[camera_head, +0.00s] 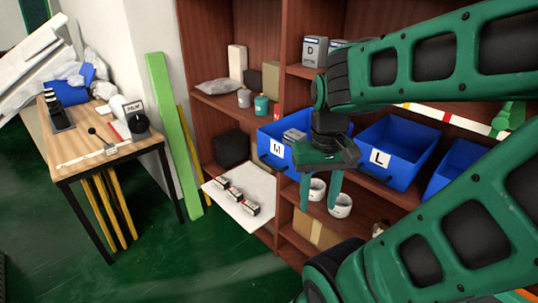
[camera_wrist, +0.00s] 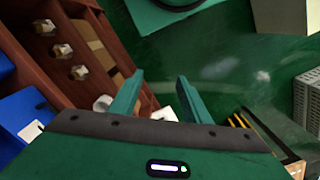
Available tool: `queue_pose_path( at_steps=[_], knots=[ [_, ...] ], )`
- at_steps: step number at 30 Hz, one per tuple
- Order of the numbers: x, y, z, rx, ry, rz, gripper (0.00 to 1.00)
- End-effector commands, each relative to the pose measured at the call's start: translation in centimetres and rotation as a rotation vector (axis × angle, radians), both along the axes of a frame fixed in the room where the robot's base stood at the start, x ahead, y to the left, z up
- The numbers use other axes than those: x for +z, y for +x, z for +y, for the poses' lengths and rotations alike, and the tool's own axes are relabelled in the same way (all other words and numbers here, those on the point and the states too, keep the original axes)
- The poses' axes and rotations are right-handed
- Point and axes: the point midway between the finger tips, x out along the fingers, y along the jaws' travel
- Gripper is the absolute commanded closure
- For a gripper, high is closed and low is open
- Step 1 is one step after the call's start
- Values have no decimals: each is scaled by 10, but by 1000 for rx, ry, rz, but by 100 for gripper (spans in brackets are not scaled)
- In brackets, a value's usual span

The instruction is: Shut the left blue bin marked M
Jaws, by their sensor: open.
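The blue bin marked M (camera_head: 268,133) is on the shelf in the head view, with a white M label on its front. It juts out past the shelf front, and its open top shows grey boxes inside. My gripper (camera_head: 318,207) hangs in front of the bin's right part and hides some of it. Its two green fingers point down, apart, with nothing visible between them. In the wrist view my gripper (camera_wrist: 160,77) also shows its fingers spread and empty. Blue bin surfaces show at the left edge there, one with a white label (camera_wrist: 31,130); its letter is unclear.
A blue bin marked L (camera_head: 407,150) is right of M, and another blue bin (camera_head: 447,180) is farther right. White cups (camera_head: 340,206) stand below. A white board (camera_head: 232,211) with small boxes sticks out at lower left. A wooden table (camera_head: 85,158) stands left; green floor lies between.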

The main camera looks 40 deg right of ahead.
Motion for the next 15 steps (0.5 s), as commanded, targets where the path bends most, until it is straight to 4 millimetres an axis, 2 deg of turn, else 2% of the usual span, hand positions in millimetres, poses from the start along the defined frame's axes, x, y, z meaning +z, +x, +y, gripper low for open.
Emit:
queue_pose_path(
  at_steps=[1,2,5,10,12,15],
  knots=[
    [4,-1,-2,4,-12,-18,70],
    [5,4,-4,12,-24,-23,77],
    [8,38,-14,69,-94,-50,100],
    [20,134,-24,225,-283,-140,100],
    [26,174,-20,296,-361,-184,100],
    [34,223,-7,387,-455,-245,100]
  ],
)
